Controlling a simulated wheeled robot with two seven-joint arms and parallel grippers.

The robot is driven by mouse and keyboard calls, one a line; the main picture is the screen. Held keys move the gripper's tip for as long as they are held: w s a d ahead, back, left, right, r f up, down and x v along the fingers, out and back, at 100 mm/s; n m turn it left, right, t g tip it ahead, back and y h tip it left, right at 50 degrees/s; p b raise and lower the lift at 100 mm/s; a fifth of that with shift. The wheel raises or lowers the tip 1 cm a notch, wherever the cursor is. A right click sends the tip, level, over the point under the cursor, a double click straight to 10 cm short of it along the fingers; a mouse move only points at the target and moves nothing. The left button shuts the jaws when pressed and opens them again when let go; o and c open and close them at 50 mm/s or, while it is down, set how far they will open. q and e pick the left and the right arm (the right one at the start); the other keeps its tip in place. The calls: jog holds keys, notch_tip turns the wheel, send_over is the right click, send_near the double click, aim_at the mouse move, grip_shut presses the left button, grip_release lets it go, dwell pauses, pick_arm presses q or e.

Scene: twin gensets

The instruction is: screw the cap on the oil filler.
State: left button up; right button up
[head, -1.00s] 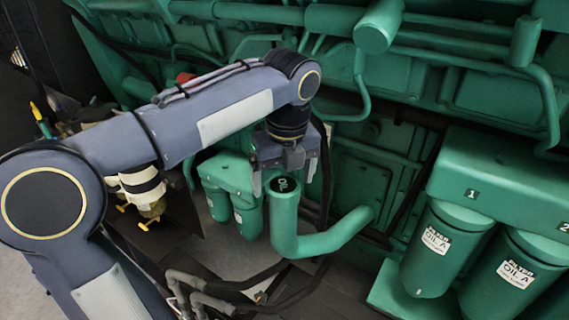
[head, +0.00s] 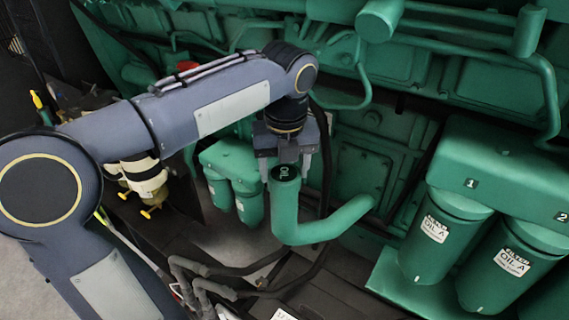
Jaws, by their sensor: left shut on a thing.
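The oil filler (head: 286,210) is a green pipe that rises upright from a bend at the lower middle of the head view. The dark cap (head: 284,173), marked OIL, is at the top of the pipe. My left gripper (head: 285,166) comes down from above and is shut on the cap, with one finger on each side of it. Whether the cap's thread is engaged cannot be seen. My right gripper is not in view.
Two green oil filters (head: 437,238) hang under a numbered housing (head: 506,180) on the right. Smaller green filters (head: 248,203) stand behind the filler to the left. Dark hoses (head: 232,270) run low in front. The green engine wall (head: 362,175) closes off the back.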

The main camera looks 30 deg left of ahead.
pick_arm(q)
jog(key=shift+m, duration=1)
jog(key=m+p, duration=0.1)
jog(key=m, duration=0.1)
jog(key=shift+a+r+m, duration=0.1)
jog(key=shift+m, duration=0.3)
jog(key=shift+m+h+p, duration=0.3)
jog(key=shift+m+p, duration=0.05)
jog(key=shift+m, duration=0.55)
